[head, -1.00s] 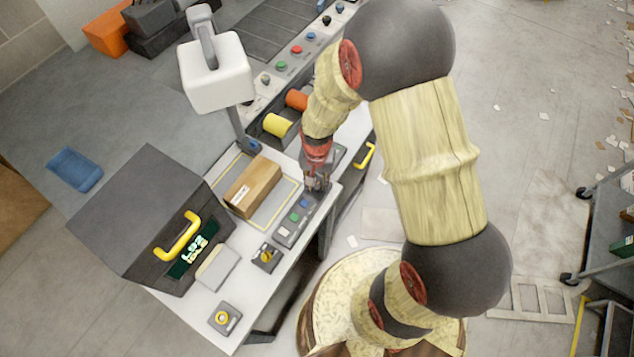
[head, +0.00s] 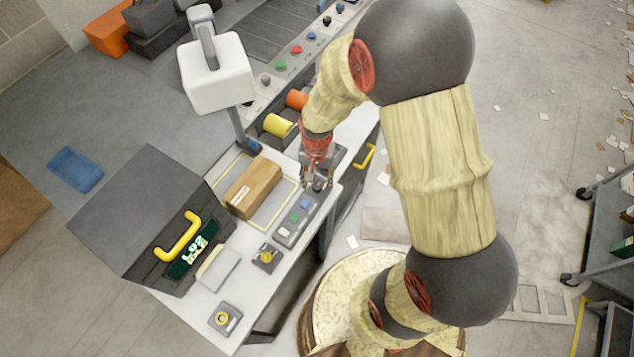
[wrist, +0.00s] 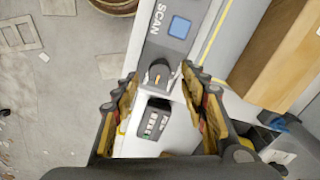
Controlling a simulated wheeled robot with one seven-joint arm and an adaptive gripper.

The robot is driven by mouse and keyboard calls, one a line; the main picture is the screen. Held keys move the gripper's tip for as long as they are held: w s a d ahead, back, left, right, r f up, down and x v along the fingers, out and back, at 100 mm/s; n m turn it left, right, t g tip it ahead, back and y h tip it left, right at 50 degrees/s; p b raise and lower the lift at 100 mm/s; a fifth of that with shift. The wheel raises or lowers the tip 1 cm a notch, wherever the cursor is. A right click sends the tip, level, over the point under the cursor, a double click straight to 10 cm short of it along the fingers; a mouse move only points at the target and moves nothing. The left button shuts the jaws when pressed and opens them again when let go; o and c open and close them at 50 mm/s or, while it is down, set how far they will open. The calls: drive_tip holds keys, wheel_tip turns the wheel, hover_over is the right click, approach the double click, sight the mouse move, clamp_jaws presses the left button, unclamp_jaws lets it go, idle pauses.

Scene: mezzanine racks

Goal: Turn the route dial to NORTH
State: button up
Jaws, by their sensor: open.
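The route dial (wrist: 158,72) is a dark round knob with an orange pointer mark at the end of a grey button panel (wrist: 152,48). In the wrist view it lies between my open fingertips, and neither visibly touches it. The dial also shows in the head view (head: 319,185), just under my gripper (head: 314,175). My gripper is open and empty in the wrist view (wrist: 158,82). A small dark plate with several pale lines (wrist: 153,120) lies beside the dial, towards my palm. Its writing is too small to read, so I cannot tell which setting the pointer marks.
A cardboard box (head: 252,187) lies on the white table behind the panel. A blue button (wrist: 179,28) is near the dial. A white-headed post (head: 216,75) and a grey case with a yellow handle (head: 140,210) stand farther left.

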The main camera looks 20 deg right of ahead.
sight(317, 185)
wheel_tip(317, 185, up, 10)
drive_tip(key=shift+f, duration=0.25)
idle(0.6)
drive_tip(key=s+r+n+t+b, duration=0.5)
drive_tip(key=s+r+b, duration=0.3)
drive_tip(key=s+r, duration=0.6)
wheel_tip(317, 185, up, 2)
drive_tip(key=shift+r+n+t, duration=0.15)
drive_tip(key=shift+n+t, duration=0.15)
drive_tip(key=shift+n, duration=0.4)
